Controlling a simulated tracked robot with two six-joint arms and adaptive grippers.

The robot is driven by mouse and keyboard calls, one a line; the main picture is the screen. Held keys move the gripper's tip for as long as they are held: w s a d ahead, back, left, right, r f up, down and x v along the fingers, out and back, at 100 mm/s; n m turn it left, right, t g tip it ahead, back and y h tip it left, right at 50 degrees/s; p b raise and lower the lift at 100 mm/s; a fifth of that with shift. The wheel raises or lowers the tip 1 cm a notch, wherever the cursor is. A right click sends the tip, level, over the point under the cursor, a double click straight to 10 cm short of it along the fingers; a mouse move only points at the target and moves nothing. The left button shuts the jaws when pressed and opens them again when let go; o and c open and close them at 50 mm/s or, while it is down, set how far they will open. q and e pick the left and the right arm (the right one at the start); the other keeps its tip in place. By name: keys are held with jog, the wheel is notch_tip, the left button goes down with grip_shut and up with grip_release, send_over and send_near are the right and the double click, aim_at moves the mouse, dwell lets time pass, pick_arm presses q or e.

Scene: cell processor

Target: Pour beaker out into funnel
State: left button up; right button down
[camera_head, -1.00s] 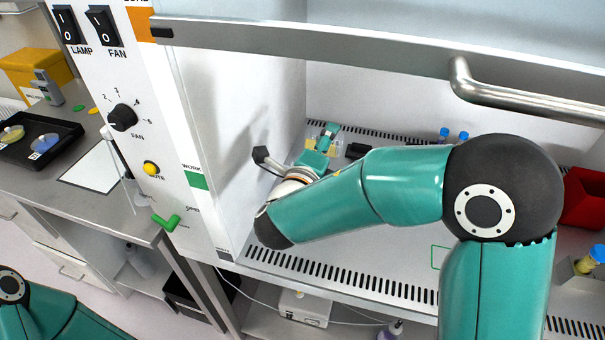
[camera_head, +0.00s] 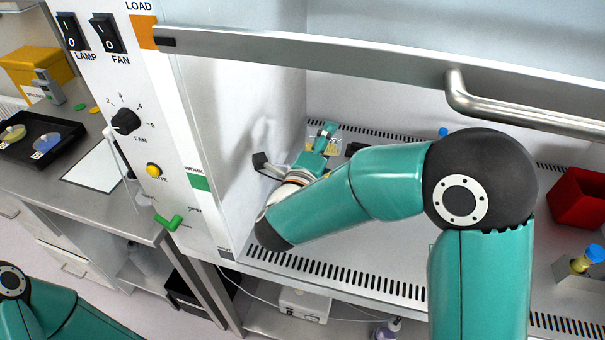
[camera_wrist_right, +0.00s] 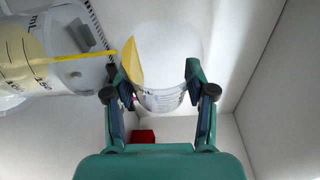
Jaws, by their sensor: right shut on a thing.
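In the right wrist view my right gripper (camera_wrist_right: 160,95) is shut on a clear beaker (camera_wrist_right: 165,100), which is tipped over. A wedge of yellow liquid (camera_wrist_right: 132,62) lies at its edge. A thin yellow stream (camera_wrist_right: 85,57) runs from there into a large translucent vessel (camera_wrist_right: 75,75) at the left, which has volume marks and yellow liquid inside. I cannot clearly tell the funnel from this vessel. In the head view my right gripper (camera_head: 318,150) is deep in the cabinet near its left wall, small and partly hidden. My left gripper is out of frame; only its arm shows.
The cabinet's raised sash and metal handle (camera_head: 520,108) cross above my right arm. A red container (camera_head: 580,197) and a blue-capped tube (camera_head: 590,258) stand at the right. A black tray (camera_head: 35,140) with dishes lies on the left bench.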

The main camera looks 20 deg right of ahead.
jog(key=shift+w+a+r+n, duration=0.1)
jog(key=shift+a+r+n, duration=0.05)
jog(key=shift+a+n, duration=0.2)
jog(key=shift+p, duration=0.3)
dwell(0.8)
jog(key=shift+d+f+m+y+b, duration=0.2)
jog(key=shift+f+m+y+b, duration=0.15)
jog(key=shift+m, duration=0.8)
jog(key=m, duration=0.1)
jog(key=m+y, duration=0.1)
jog(key=m+g+y+b, duration=0.1)
jog(key=m, duration=0.1)
jog(key=shift+s+d+f, duration=0.2)
jog(key=shift+d+f, duration=0.05)
jog(key=shift+f, duration=0.05)
